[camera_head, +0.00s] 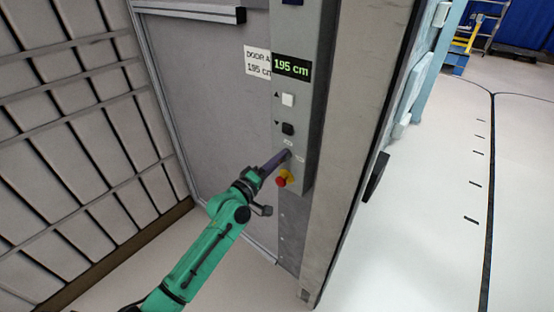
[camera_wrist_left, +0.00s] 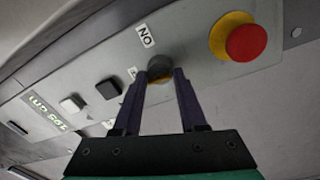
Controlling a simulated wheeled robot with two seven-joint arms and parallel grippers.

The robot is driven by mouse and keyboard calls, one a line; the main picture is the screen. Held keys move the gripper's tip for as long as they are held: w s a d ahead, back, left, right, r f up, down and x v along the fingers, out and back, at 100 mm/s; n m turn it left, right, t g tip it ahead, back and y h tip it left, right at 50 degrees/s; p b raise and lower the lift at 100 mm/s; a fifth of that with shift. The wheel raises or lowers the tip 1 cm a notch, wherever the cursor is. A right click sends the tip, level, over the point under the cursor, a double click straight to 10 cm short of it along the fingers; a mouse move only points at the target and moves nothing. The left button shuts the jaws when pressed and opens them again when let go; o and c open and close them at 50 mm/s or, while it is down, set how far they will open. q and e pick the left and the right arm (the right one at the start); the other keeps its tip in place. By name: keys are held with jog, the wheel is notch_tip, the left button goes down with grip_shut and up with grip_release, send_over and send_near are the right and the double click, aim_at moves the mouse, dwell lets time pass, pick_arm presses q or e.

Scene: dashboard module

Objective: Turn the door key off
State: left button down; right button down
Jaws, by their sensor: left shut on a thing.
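The door key (camera_wrist_left: 160,68) is a dark round knob on the grey control panel (camera_head: 318,85). In the left wrist view it sits between the fingertips of my left gripper (camera_wrist_left: 162,76), which is shut on it. In the head view my left gripper (camera_head: 284,157) reaches the lower part of the panel and its fingers hide the key. A label reading "ON" (camera_wrist_left: 145,36) is beside the key. A second label near the key is partly hidden by a finger, and I cannot read it. I cannot tell the key's turn position. My right gripper is not in view.
A red emergency button on a yellow base (camera_head: 282,178) is just below the key. A white button (camera_head: 288,99), a black button (camera_head: 288,129) and a display reading "195 cm" (camera_head: 291,68) are above. A dark handle (camera_head: 376,177) sticks out right of the panel. Open floor lies at right.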

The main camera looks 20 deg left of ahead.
pick_arm(q)
jog(key=shift+f+n, duration=0.1)
jog(key=shift+n, duration=0.5)
jog(key=shift+c, duration=2.3)
grip_release()
jog(key=b+v, duration=0.4)
jog(key=v, duration=1)
jog(key=shift+s, duration=0.25)
